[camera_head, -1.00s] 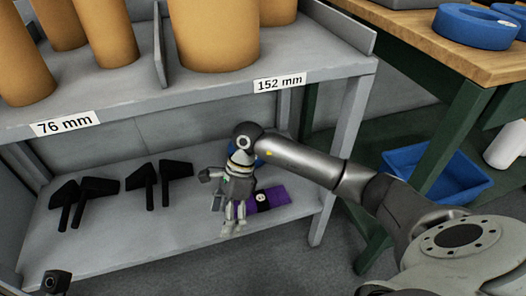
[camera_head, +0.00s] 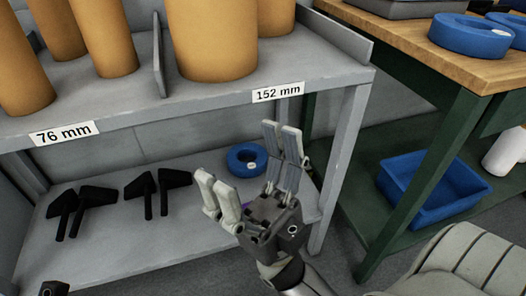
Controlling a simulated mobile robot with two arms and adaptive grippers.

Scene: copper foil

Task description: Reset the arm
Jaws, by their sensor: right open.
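My right gripper (camera_head: 243,152) is open and empty, fingers spread and pointing up, in front of the lower shelf (camera_head: 135,235) of the grey rack. Its arm comes in from the bottom of the head view. A blue ring-shaped roll (camera_head: 235,163) lies on the lower shelf behind the fingers, apart from them as far as I can tell. Something purple is almost wholly hidden behind the gripper.
Orange-brown cylinders (camera_head: 210,40) stand on the upper shelf, labelled 76 mm and 152 mm. At right are a wooden-topped table (camera_head: 430,50), blue rolls (camera_head: 462,36), a blue bin (camera_head: 440,210) and a white cylinder (camera_head: 505,150).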

